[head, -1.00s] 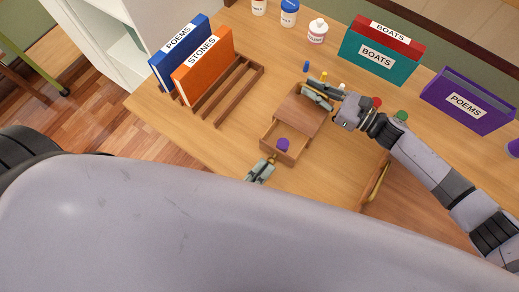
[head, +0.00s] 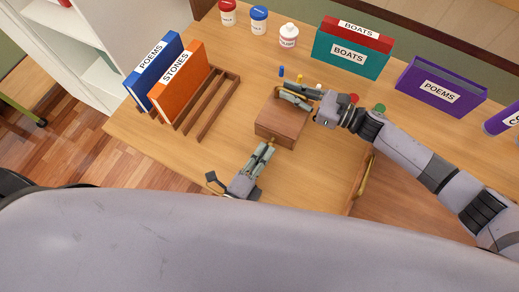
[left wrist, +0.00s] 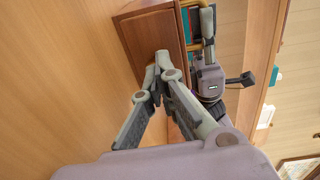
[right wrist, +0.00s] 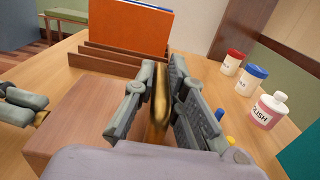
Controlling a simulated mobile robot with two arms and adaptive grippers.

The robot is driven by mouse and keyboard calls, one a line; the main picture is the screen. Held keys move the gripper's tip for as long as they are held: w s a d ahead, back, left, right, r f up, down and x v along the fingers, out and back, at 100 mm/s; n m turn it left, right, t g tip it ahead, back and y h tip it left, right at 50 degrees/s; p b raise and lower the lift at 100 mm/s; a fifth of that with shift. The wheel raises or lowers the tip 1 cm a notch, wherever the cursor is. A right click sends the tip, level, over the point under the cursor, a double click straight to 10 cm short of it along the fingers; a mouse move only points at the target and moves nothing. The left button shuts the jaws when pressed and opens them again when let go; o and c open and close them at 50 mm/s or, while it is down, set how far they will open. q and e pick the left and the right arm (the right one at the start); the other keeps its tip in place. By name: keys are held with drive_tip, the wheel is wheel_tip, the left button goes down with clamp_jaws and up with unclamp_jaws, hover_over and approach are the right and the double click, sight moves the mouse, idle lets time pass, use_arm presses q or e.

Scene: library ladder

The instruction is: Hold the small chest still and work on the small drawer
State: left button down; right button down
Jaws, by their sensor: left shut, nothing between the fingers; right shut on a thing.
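The small brown wooden chest (head: 284,118) stands on the table with its small drawer (head: 276,138) pushed in; the drawer's contents are hidden. My right gripper (head: 291,98) is at the top of the chest, shut on a brass handle, which shows between its fingers in the right wrist view (right wrist: 158,100). My left gripper (head: 268,148) is shut and empty, its tips at the drawer front near a small brass knob. In the left wrist view the fingertips (left wrist: 163,58) overlap the chest's front (left wrist: 150,38); I cannot tell whether they touch it.
A wooden rack (head: 213,105) with blue (head: 155,68) and orange (head: 180,82) books stands to the left. Behind are several bottles, a teal box (head: 345,55) and a purple box (head: 440,88). Small coloured pegs (head: 281,72) are just behind the chest.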

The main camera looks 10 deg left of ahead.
use_arm(q)
drive_tip(key=shift+r, duration=0.1)
use_arm(e)
drive_tip(key=shift+s+a+f, duration=0.15)
drive_tip(key=shift+s+f, duration=0.05)
drive_tip(key=shift+s, duration=0.1)
use_arm(q)
drive_tip(key=v, duration=1.4)
use_arm(e)
drive_tip(key=shift+w+r, duration=0.1)
drive_tip(key=shift+w, duration=0.1)
drive_tip(key=c, duration=1.6)
unclamp_jaws()
drive_tip(key=shift+o, duration=0.2)
